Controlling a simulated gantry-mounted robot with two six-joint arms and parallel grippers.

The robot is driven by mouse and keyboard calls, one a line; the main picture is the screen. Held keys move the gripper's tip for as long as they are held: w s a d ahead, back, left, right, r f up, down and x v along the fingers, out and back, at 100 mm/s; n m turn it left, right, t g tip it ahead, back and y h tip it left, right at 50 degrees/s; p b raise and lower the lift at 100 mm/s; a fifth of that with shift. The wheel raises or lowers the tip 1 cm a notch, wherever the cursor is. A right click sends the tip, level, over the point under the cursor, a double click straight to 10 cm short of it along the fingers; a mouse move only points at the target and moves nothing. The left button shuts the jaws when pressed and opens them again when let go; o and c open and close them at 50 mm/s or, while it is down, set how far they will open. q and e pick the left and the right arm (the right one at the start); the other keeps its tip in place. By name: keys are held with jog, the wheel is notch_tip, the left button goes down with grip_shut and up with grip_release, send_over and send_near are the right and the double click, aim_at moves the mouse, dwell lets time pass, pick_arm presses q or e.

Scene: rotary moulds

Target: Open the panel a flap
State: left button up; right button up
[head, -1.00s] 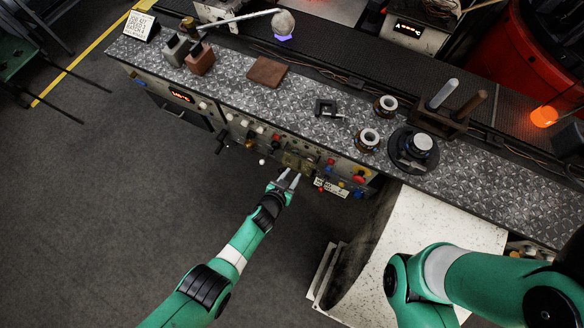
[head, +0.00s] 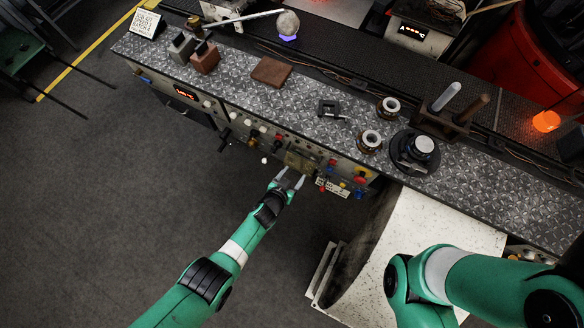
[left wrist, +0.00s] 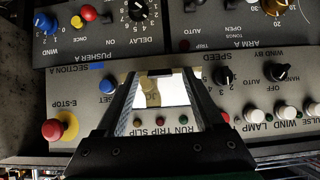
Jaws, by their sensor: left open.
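The control panel (head: 262,140) runs along the front face of the bench. A small olive-brown plate (head: 300,160), which looks like the flap, sits on it just beyond my left gripper (head: 291,177). The left gripper is open and empty, with its fingers pointing at the panel. In the left wrist view, the fingers of the left gripper (left wrist: 163,85) frame a bright, shiny rectangle (left wrist: 165,90) with a yellowish patch. I cannot tell whether the fingers touch it. My right arm shows at the right of the head view, but its gripper does not.
Near the fingers are a red E-stop button (left wrist: 53,130), a speed knob (left wrist: 224,75), a black knob (left wrist: 279,72) and small indicator lamps (left wrist: 160,121). Metal rings (head: 369,140) and a brown block (head: 271,71) lie on the bench.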

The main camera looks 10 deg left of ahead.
pick_arm(q)
jog(key=shift+s+r+p, duration=0.15)
jog(key=shift+r+p, duration=0.1)
jog(key=shift+p, duration=0.05)
jog(key=p+v, duration=0.9)
jog(key=v, duration=0.2)
jog(key=shift+s+f+p, duration=0.15)
jog(key=shift+p, duration=0.25)
jog(key=shift+a, duration=0.15)
